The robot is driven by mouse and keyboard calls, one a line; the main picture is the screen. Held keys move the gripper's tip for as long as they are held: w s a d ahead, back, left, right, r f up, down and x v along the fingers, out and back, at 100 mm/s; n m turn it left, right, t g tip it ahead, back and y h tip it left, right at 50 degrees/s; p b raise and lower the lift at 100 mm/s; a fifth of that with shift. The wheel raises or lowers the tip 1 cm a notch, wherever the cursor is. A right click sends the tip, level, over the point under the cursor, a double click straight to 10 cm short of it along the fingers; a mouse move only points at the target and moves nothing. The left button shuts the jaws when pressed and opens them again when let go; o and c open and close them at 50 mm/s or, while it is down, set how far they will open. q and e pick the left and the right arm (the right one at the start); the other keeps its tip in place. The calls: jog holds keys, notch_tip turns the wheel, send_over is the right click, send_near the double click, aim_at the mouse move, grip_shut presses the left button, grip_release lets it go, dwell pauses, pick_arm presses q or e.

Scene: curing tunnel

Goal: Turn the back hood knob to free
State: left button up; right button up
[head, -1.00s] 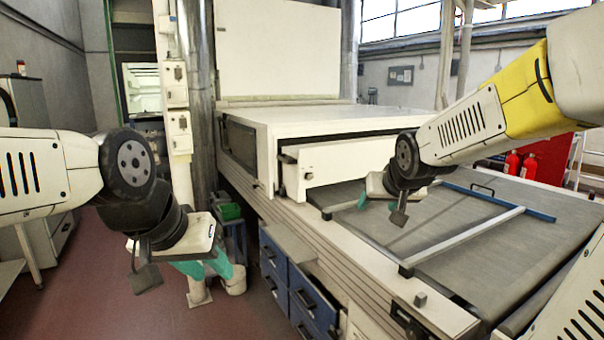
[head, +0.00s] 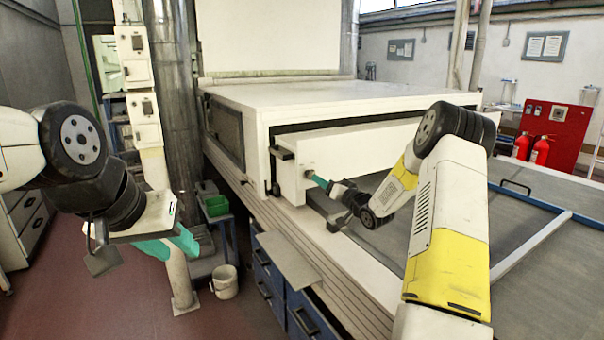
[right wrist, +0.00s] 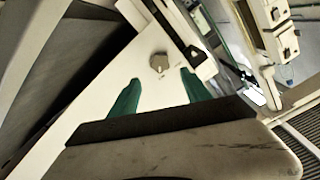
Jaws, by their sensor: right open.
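A small round grey knob (right wrist: 159,62) sits on the white end face of the hood (right wrist: 150,42). In the right wrist view it lies between and just beyond my two green fingertips; its exact setting is too small to read. My right gripper (right wrist: 160,80) is open, with a finger to each side of the knob and no clear contact.
The conveyor bed (head: 530,215) with a blue-and-grey frame (head: 535,248) lies at right. Blue drawers (head: 310,312) stand below the machine's edge. A post, a green bin (head: 215,205) and a white bucket (head: 224,282) are near my left gripper.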

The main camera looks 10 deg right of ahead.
aim_at(312, 174)
jog(key=x, duration=0.7)
jog(key=shift+a, duration=0.1)
jog(key=shift+c, duration=0.3)
grip_shut()
